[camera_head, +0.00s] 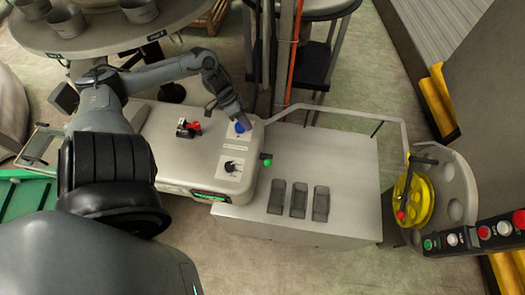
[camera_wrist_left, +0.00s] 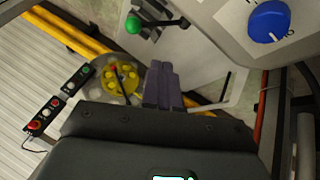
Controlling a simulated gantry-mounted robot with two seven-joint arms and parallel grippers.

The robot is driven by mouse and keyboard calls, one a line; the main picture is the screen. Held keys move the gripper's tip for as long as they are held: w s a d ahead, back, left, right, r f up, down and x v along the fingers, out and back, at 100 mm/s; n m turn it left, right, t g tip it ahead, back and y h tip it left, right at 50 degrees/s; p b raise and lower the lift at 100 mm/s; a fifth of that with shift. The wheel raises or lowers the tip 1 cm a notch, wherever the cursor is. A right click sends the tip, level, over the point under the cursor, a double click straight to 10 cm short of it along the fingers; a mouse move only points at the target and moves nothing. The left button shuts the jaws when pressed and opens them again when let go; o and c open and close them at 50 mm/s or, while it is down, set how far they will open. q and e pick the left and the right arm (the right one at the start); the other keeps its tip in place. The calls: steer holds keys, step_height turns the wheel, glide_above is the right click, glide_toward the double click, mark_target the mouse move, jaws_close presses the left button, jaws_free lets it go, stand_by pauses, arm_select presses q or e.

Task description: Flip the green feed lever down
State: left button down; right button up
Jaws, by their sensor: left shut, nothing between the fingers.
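The green feed lever (camera_head: 267,160) has a round green knob and sits at the right end of the grey machine's top. In the left wrist view its green ball (camera_wrist_left: 133,25) shows at the top, with dark lever parts beside it. My left gripper (camera_head: 240,117) is over the machine, close to the blue dial (camera_head: 240,127) and behind the green lever in the head view. Its fingers (camera_wrist_left: 163,85) are shut and empty, apart from the green ball in the wrist view. The blue dial (camera_wrist_left: 268,22) also shows there at upper right. My right gripper is not in view.
A black dial (camera_head: 232,167) and a red-and-black switch (camera_head: 188,128) sit on the machine top. A bent grey rail (camera_head: 340,108) runs to a yellow wheel (camera_head: 415,200). An orange pipe (camera_head: 292,50) stands behind.

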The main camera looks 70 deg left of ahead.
mark_target(266, 160)
arm_select(q)
steer(key=w+d+f, duration=0.3)
steer(key=d+f, duration=0.5)
steer(key=f, duration=0.1)
steer(key=shift+d+b, duration=0.3)
steer(key=shift+b, duration=0.05)
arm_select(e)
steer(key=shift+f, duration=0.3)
